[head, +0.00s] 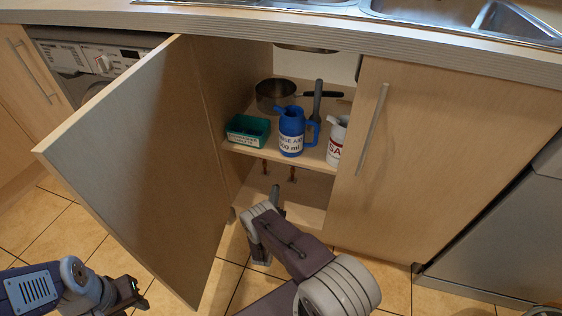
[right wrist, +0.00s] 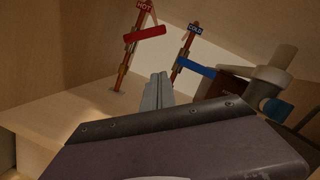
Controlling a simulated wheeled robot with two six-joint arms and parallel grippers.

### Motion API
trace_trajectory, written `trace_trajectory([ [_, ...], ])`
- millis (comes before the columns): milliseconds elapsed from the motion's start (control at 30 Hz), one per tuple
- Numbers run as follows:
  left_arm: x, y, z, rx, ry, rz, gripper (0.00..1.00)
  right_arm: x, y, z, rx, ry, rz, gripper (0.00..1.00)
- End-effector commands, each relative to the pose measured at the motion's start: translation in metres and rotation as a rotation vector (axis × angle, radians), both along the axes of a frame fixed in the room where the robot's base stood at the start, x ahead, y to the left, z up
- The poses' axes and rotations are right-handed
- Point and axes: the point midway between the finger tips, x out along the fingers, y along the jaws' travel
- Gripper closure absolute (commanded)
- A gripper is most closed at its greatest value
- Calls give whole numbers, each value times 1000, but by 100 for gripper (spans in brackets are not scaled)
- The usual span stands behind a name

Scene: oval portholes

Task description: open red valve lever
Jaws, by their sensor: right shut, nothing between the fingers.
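The red valve lever (right wrist: 146,33) sits on a copper pipe with a HOT tag (right wrist: 145,6) in the right wrist view. It lies crosswise to the pipe. A blue lever (right wrist: 195,68) sits on a second pipe with a COLD tag (right wrist: 195,29), right of it. My right gripper (right wrist: 158,88) is shut and empty, its fingertips below and apart from the red lever in the picture. In the head view, my right gripper (head: 275,192) is at the cupboard opening, under the shelf, which hides the levers. My left gripper (head: 128,290) is at lower left, its jaws unclear.
The cupboard door (head: 140,150) stands open on the left. The shelf (head: 240,149) holds a green box (head: 247,130), a blue jug (head: 291,130), a white container (head: 337,140) and a pan (head: 275,95). Pipe bottoms (head: 292,174) show below it. The right door (head: 430,160) is closed.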

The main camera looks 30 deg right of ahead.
Motion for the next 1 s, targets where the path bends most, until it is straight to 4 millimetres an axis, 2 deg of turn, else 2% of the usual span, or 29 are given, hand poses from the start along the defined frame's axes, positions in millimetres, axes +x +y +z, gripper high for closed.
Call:
trace_trajectory([
  [167,0,0,-8,0,0,0,64,9,-8,1,0,-4,-5,100],
  [600,0,0,-60,0,0,0,64,77,-69,16,0,-5,-5,100],
  [700,0,0,-62,0,0,0,64,84,-58,35,0,-3,0,100],
  [800,0,0,-66,0,0,0,64,89,-54,45,0,-3,-1,100],
  [1000,0,0,-68,0,0,0,64,92,-50,53,1,0,-3,100],
])
